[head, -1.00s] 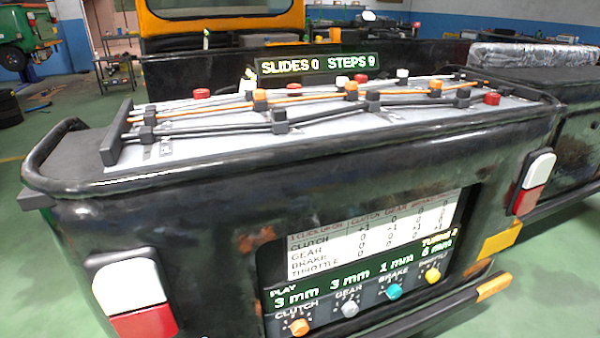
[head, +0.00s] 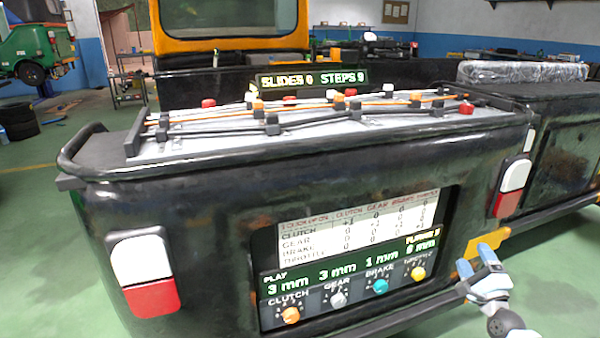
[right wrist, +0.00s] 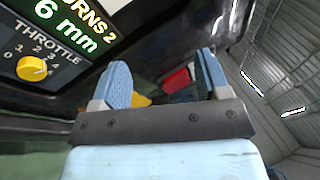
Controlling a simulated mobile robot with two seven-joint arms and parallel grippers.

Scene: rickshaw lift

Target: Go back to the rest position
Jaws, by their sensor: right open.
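My right gripper (head: 478,258) is in the lower right of the head view, in front of the rickshaw's rear end. Its blue fingers are apart and empty, and in the right wrist view the open gripper (right wrist: 165,85) has a clear gap between the fingers. The yellow throttle knob (head: 418,273) is to the left of the gripper and apart from it. It also shows at the left of the right wrist view (right wrist: 31,67). The control panel also has an orange clutch knob (head: 291,315), a grey gear knob (head: 338,298) and a teal brake knob (head: 380,286). My left gripper is out of view.
The black rickshaw body (head: 200,205) fills the middle. Its top carries cables and clamps, with a "SLIDES 0 STEPS 9" sign (head: 312,79) behind. A red-and-white tail light (head: 512,187) is above my right gripper. Green floor (head: 560,265) is open at the right.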

